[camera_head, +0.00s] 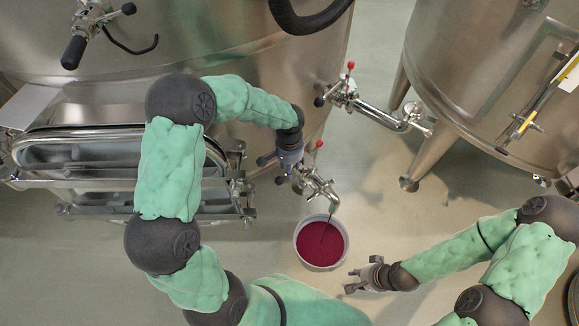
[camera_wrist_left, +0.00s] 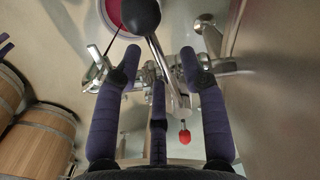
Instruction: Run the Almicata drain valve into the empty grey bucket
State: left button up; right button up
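The grey bucket (camera_head: 299,252) stands on the floor under the drain spout, holding dark red liquid (camera_head: 325,240). A thin dark stream falls from the steel spout (camera_head: 332,199) into it. Its rim and red contents also show at the top of the left wrist view (camera_wrist_left: 101,12). The drain valve (camera_head: 312,180) has a red-tipped handle (camera_head: 319,144). In the left wrist view, a steel lever with a black knob (camera_wrist_left: 140,14) passes between the spread fingers of my left gripper (camera_wrist_left: 156,62). My right gripper (camera_head: 349,279) is open and empty, right of the bucket.
A large steel vat (camera_head: 250,60) stands behind the valve and another (camera_head: 470,80) at the right. A second red-handled valve (camera_head: 345,90) with a pipe sits between them. Wooden barrels (camera_wrist_left: 35,135) show in the left wrist view. Floor around the bucket is clear.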

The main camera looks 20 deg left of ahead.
pick_arm(q)
jog(key=shift+r, duration=0.1)
notch_tip(320, 180, up, 12)
dwell(0.5)
